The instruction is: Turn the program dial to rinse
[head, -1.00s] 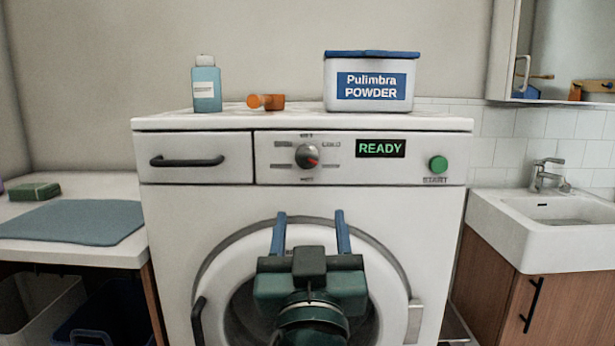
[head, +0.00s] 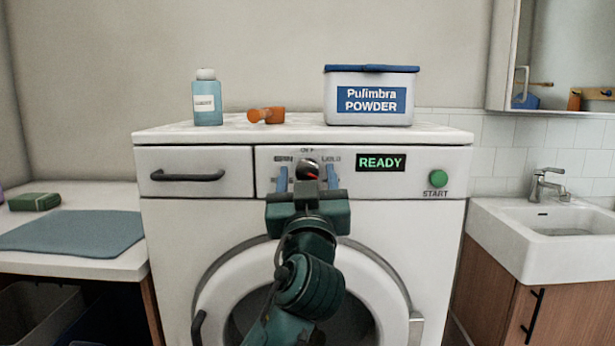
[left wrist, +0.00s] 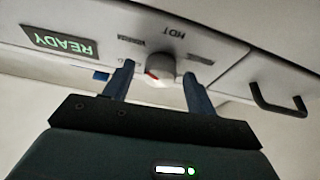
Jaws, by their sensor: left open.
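My left gripper (head: 308,179) is open in front of the panel, one blue finger on each side of the dial. In the left wrist view the dial (left wrist: 161,66) shows between the fingertips (left wrist: 158,72), with its red mark visible. I cannot tell whether the fingers touch it. The gripper hides the dial's lower part and lower labels in the head view. My right gripper is not in view.
The READY display (head: 381,162) and green START button (head: 438,178) are right of the dial, a drawer handle (head: 187,175) left. A blue bottle (head: 207,98), an orange item (head: 266,115) and a powder box (head: 370,98) stand on top. The round door is below.

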